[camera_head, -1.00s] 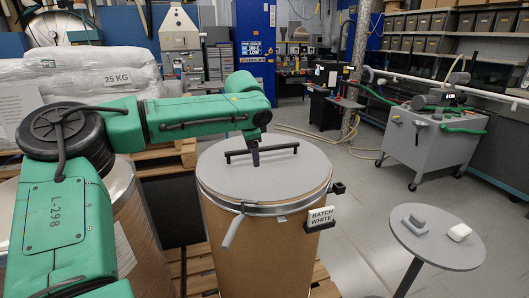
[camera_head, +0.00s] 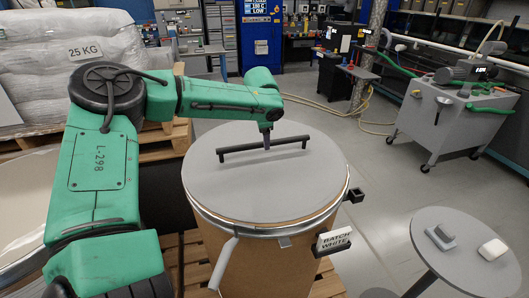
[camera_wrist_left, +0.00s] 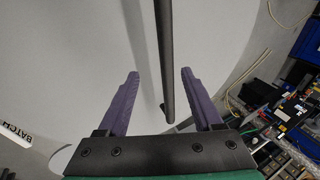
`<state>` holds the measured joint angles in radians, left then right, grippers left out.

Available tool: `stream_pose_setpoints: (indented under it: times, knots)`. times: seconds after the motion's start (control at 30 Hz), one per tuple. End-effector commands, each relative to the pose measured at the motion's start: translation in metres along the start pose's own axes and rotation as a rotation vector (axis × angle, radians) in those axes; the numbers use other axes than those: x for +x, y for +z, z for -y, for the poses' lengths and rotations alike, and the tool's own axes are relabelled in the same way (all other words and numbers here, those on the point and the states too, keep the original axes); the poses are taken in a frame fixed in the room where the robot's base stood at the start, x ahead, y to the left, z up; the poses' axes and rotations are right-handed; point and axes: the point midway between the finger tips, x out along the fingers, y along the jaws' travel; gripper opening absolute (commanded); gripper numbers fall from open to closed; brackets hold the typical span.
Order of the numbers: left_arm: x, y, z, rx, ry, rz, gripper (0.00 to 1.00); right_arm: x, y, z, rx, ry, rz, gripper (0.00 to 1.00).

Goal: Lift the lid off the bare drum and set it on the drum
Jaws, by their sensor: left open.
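A brown drum (camera_head: 265,255) stands at the middle of the head view, with a metal ring around its top and a tag reading BATCH WHITE (camera_head: 334,240). A flat grey lid (camera_head: 260,180) with a black bar handle (camera_head: 236,152) lies on it. My left gripper (camera_head: 266,141) is at the handle's middle. In the left wrist view, its purple fingers (camera_wrist_left: 160,75) are open, one on each side of the handle bar (camera_wrist_left: 163,50); contact cannot be told. Another drum (camera_head: 25,195) at the left is largely hidden by my left arm.
A small round grey table (camera_head: 470,265) at the lower right holds small grey and white blocks. White 25 KG sacks (camera_head: 75,60) are stacked at the back left. A grey wheeled cart (camera_head: 450,120) stands at the right.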

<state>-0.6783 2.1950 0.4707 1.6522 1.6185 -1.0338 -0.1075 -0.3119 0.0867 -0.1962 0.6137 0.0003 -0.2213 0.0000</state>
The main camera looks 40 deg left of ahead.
Motion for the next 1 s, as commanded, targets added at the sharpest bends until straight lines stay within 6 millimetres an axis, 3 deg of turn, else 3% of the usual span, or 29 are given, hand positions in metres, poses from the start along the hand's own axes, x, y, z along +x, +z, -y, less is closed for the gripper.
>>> stream_pose_setpoints:
  times: [0.3, 0.4, 0.63, 0.67, 0.83, 1.0]
  knots:
    - [0.041, 0.001, 0.008, 0.002, 0.000, 0.006, 0.67, -0.029, -0.017, -0.002, -0.001, 0.002, -0.024, 1.00]
    - [0.059, 0.000, 0.007, 0.001, 0.000, 0.003, 0.67, -0.030, -0.019, 0.002, 0.000, -0.003, -0.028, 1.00]
    - [0.065, 0.000, 0.006, -0.001, -0.002, -0.001, 0.67, -0.028, -0.018, 0.007, 0.000, -0.011, -0.026, 1.00]
    - [0.065, 0.000, 0.006, -0.001, -0.002, -0.001, 0.63, -0.028, -0.018, 0.007, 0.000, -0.011, -0.025, 1.00]
    - [0.064, 0.000, 0.006, -0.001, -0.001, -0.001, 0.00, -0.028, -0.017, 0.007, -0.001, -0.011, -0.024, 1.00]
    - [0.064, 0.000, 0.006, -0.001, -0.002, -0.001, 0.00, -0.028, -0.016, 0.006, -0.001, -0.009, -0.022, 1.00]
